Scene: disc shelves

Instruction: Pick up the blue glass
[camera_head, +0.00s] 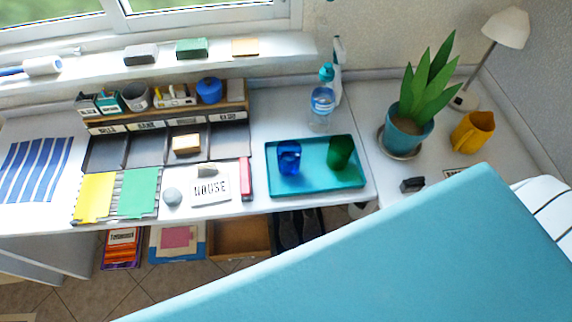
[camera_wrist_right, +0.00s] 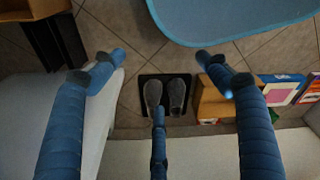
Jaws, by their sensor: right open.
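The blue glass (camera_head: 289,157) stands on the left half of a teal tray (camera_head: 318,184) on the white desk in the head view. A green glass (camera_head: 340,152) stands to its right on the same tray, apart from it. My right gripper (camera_wrist_right: 160,80) shows in the right wrist view with its blue fingers spread wide and nothing between them. It points down toward the floor by the desk. The blue glass is not in the wrist view. My left gripper is in neither view.
Slippers (camera_wrist_right: 165,95) are on the floor. A large teal surface covers the head view's lower right.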

